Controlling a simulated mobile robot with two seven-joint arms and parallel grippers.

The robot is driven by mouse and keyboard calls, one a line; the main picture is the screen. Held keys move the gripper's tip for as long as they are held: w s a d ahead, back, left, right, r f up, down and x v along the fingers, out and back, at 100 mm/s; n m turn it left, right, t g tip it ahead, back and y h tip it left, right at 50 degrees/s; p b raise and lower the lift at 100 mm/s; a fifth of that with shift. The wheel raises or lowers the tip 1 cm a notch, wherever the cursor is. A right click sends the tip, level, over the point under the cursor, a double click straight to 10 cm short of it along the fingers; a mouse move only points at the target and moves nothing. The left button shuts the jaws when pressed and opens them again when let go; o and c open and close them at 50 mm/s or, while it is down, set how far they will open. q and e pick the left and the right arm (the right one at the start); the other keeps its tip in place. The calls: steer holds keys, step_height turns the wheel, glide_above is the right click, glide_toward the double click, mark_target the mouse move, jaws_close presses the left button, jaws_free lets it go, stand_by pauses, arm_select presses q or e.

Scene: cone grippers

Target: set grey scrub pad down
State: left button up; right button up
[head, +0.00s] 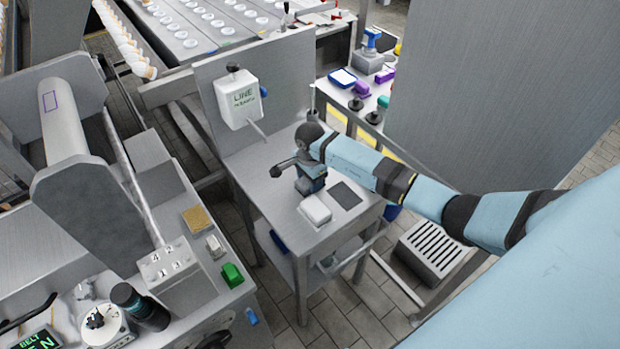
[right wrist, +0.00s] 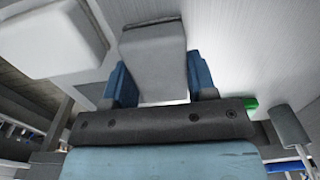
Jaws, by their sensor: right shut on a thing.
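The grey scrub pad (right wrist: 152,62) sits between the blue fingers of my right gripper (right wrist: 160,88) in the right wrist view. In the head view my right gripper (head: 311,184) points down over the top of a small metal table (head: 268,186), and the pad in its jaws is hidden or too small to make out. I cannot tell whether the pad touches the table. A dark grey flat rectangle (head: 345,195) lies on the table just right of the gripper. My left gripper is not in view.
A white block (head: 315,210) lies close in front of the gripper. A white dispenser (head: 238,98) hangs on the panel behind the table. A machine console with a green block (head: 232,275) stands at left. Some bare tabletop shows left of the gripper.

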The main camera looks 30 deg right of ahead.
steer(key=shift+f, duration=0.2)
steer(key=o, duration=0.9)
steer(key=shift+r, duration=0.1)
